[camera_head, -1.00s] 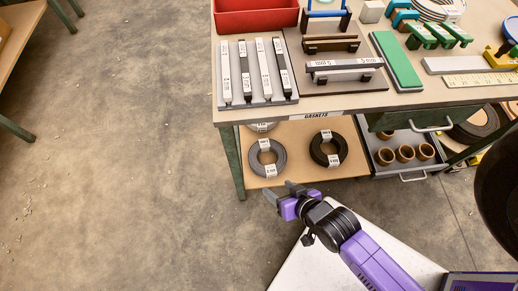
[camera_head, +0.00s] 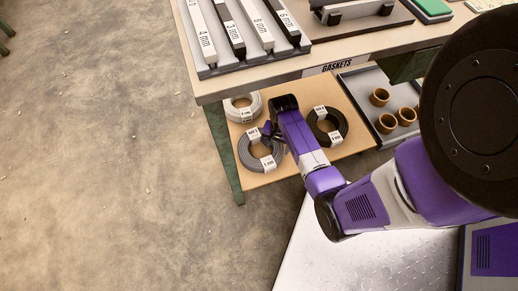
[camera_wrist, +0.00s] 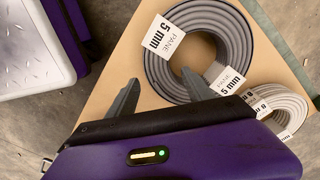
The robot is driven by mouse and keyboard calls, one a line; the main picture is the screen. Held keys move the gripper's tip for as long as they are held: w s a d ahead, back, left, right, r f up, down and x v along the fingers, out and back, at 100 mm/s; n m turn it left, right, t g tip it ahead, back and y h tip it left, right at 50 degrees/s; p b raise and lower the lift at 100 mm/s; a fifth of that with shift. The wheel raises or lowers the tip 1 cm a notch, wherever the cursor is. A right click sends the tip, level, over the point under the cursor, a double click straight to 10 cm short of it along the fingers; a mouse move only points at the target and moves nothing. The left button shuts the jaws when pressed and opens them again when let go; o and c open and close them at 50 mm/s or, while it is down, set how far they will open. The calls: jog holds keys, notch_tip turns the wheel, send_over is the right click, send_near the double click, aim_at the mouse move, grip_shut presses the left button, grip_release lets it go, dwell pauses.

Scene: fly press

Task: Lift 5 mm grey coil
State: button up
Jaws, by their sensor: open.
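The grey coil (camera_head: 246,154) lies flat on the low wooden shelf, with white labels on it. In the wrist view the coil (camera_wrist: 158,70) fills the upper middle; its label reads "PANE 5 mm", and a second label sits on its near right side. My gripper (camera_wrist: 161,77) is open and empty at the coil's near edge. Its right finger overlaps the ring in the picture, and its left finger is over bare shelf. I cannot tell how high the fingers are. In the head view my gripper (camera_head: 268,131) is at the coil's upper right, partly hidden by my wrist.
A pale coil (camera_head: 236,113) lies behind the grey one, and a black coil (camera_head: 313,128) lies to the right, close to my arm. A grey tray (camera_head: 362,90) with several brown rings stands further right. The bench top (camera_head: 290,70) overhangs the shelf (camera_head: 262,180). Floor is clear at left.

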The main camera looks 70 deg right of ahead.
aim_at(277, 153)
notch_tip(277, 153, down, 6)
jog(key=b, duration=0.3)
jog(key=shift+s+a+b, duration=0.1)
jog(key=shift+b, duration=0.3)
grip_shut()
dwell(0.9)
jog(key=shift+r, duration=0.1)
